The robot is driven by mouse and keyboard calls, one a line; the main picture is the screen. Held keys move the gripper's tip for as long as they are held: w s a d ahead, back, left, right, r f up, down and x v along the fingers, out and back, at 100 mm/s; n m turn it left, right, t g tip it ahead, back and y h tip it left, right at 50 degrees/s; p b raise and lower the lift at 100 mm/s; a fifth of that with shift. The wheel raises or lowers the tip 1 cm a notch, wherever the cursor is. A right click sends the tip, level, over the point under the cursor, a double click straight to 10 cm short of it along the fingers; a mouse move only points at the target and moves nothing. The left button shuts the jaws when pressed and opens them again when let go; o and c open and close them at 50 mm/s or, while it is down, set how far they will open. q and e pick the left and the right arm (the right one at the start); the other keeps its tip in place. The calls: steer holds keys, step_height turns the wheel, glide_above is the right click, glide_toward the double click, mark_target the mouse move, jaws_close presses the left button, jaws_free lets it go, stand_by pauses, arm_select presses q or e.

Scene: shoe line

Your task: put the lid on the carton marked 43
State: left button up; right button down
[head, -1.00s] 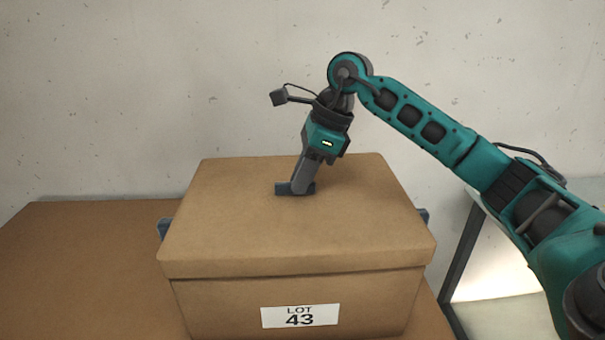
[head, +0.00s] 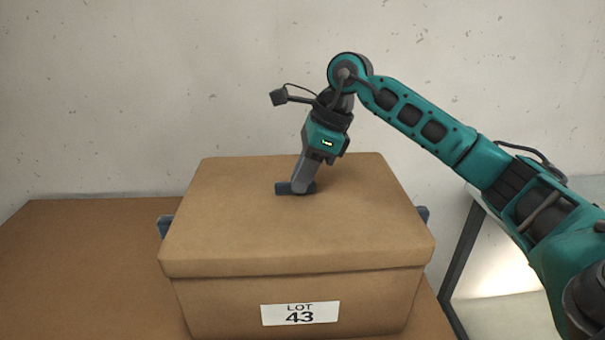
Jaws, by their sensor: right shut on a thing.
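The brown carton (head: 230,305) carries a white label reading LOT 43 on its front face. The brown lid (head: 230,215) lies over the carton's top, its rim following the carton's edges all along the front. My right gripper (head: 296,188) points down at the middle of the lid. It is shut on a small dark handle (head: 283,188) on the lid's top. Whether the lid is fully seated at the back is hidden. My left gripper is not in view.
The carton stands on a brown table (head: 80,260), with free room to its left. Blue-grey parts show at the carton's left (head: 164,227) and right sides. A pale wall is behind. A dark-framed stand (head: 462,255) is at the right.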

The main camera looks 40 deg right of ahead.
stand_by(0.4)
steer(key=c, duration=0.7)
jaws_free()
steer(key=shift+f, duration=0.1)
steer(key=shift+o, duration=0.2)
steer(key=shift+r+p, duration=3)
steer(key=shift+r, duration=0.6)
steer(key=shift+f, duration=0.1)
